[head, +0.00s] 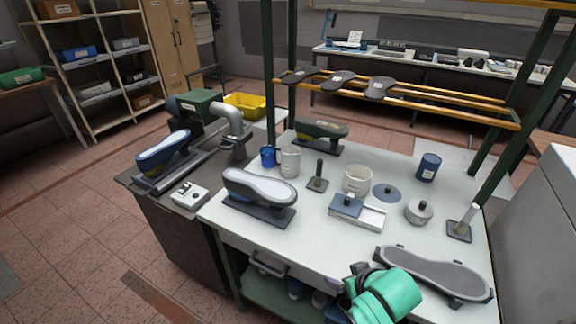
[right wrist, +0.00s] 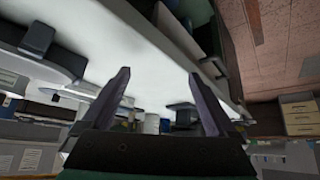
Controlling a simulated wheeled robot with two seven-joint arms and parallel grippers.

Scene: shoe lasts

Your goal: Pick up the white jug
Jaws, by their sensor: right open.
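The white jug (head: 290,162) stands upright on the white table, right beside a blue mug (head: 268,156), in the head view. A wider white pot (head: 357,180) stands farther right on the same table. My right gripper (head: 356,280) is low at the table's front edge, well in front of the jug and apart from it. In the right wrist view its two fingers (right wrist: 158,76) are spread with nothing between them. I cannot make out the jug for sure in that view. My left gripper is not in view.
A shoe last on a stand (head: 260,190) stands at the table's front left, in front of the jug. A dark sole-shaped plate (head: 435,272) lies at the front right. A blue-and-white block tool (head: 355,212) sits mid-table. A green post (head: 268,70) rises behind the jug.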

